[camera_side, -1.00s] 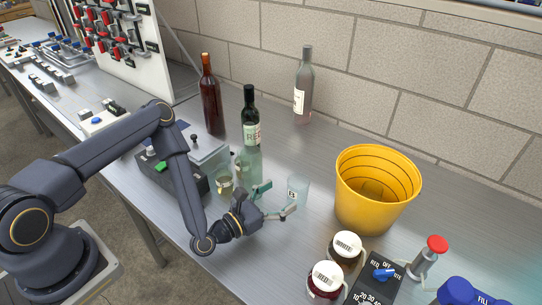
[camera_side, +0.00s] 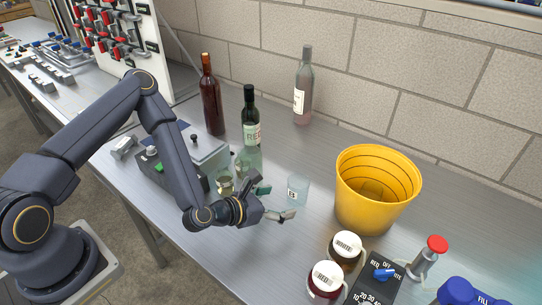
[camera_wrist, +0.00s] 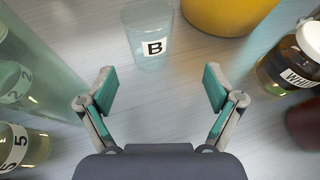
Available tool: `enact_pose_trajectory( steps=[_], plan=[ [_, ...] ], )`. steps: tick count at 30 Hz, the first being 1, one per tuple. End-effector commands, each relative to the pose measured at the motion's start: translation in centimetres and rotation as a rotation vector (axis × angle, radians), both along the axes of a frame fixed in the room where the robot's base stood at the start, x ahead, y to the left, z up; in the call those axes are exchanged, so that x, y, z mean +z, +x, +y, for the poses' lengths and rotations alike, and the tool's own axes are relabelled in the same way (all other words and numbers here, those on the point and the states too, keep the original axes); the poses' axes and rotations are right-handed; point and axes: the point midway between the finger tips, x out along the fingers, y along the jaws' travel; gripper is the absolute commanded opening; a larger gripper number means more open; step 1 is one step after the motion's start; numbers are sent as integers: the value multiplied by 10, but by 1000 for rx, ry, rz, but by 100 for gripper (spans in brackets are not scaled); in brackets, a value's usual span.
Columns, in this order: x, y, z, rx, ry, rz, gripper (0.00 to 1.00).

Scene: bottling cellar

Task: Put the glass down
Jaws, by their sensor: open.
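A clear glass (camera_side: 297,190) with a white label reading B stands upright on the metal table. It also shows in the wrist view (camera_wrist: 148,35), at the top, looking empty. My gripper (camera_side: 275,202) is open just to the left of the glass. In the wrist view my gripper (camera_wrist: 160,88) has its fingers spread wide with only bare table between them. The glass is beyond the fingertips, apart from them.
A yellow bucket (camera_side: 374,205) stands to the right of the glass. Jars with white lids (camera_side: 326,280) are at the front. Labelled glassware (camera_wrist: 22,145) is close on the left in the wrist view. Wine bottles (camera_side: 250,118) stand behind. Bare table lies in front of the glass.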

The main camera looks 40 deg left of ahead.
Motion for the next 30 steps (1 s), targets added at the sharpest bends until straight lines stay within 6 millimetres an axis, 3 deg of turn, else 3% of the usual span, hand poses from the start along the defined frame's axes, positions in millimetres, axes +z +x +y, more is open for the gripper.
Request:
enact_pose_trajectory(
  steps=[1,4,18,27,30],
  plan=[
    [12,5,4,8,1,-3,91],
    [21,16,6,19,1,-26,91],
    [-4,73,-9,22,2,-28,91],
    [-6,78,-10,22,1,-28,91],
    [-6,78,-10,22,1,-28,81]
  ],
)
